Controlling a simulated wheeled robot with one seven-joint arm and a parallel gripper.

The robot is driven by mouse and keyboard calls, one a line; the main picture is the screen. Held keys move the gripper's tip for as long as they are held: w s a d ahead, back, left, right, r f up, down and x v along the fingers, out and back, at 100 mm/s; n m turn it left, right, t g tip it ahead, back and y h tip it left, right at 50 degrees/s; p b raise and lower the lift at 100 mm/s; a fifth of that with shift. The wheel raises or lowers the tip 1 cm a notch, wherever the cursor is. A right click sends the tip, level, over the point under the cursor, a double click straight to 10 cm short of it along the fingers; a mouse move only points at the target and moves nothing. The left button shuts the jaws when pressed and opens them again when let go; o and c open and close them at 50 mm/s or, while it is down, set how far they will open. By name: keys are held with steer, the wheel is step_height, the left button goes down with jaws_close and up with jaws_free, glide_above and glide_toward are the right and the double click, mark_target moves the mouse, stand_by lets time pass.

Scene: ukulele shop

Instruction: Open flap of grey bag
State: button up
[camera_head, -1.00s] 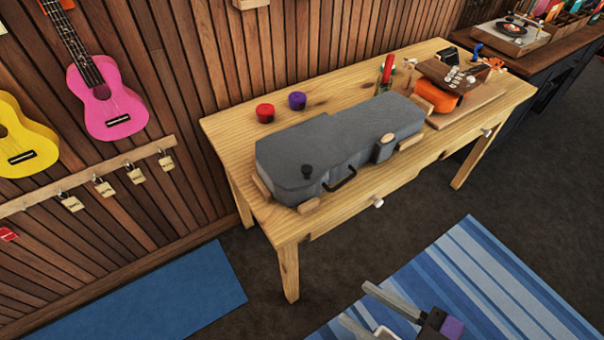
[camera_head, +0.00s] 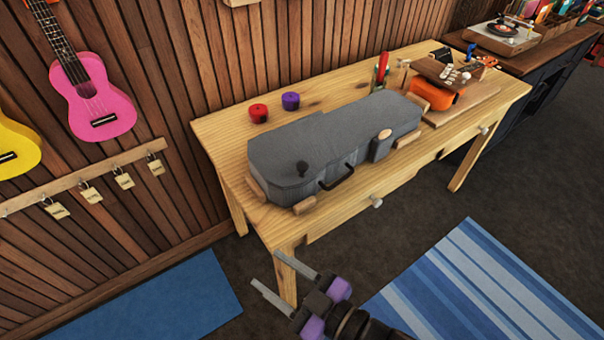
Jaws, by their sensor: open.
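The grey bag (camera_head: 335,139), shaped like an instrument case, lies on the wooden table (camera_head: 222,130). Its top looks closed. My gripper (camera_head: 273,277) is open and empty at the bottom centre, in front of the table's near left leg in the picture. It is apart from the bag.
A red roll (camera_head: 258,113) and a purple roll (camera_head: 290,101) stand behind the bag. An orange object (camera_head: 446,96) sits at the table's right end. A white drawer knob (camera_head: 376,202) sticks out in front. Striped rug (camera_head: 490,285) and dark floor lie before the table.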

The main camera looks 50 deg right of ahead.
mark_target(301, 172)
steer(key=w+d+f+m+g+h+b, duration=0.1)
steer(key=w+d+f+m+h+b, duration=0.2)
steer(key=w, duration=0.4)
steer(key=w+d+f+m+g+h, duration=0.1)
steer(key=w+d+f+h, duration=0.1)
steer(key=w+d+h, duration=0.45)
steer(key=s+d+r+m+g+h, duration=0.3)
steer(key=d+m+g+h, duration=0.4)
steer(key=m, duration=0.4)
steer(key=shift+t, duration=0.7)
steer(key=x, duration=0.6)
steer(key=p+x, duration=0.1)
steer(key=x, duration=0.2)
steer(key=shift+s+d, duration=0.1)
steer(key=shift+s, duration=0.2)
jaws_close()
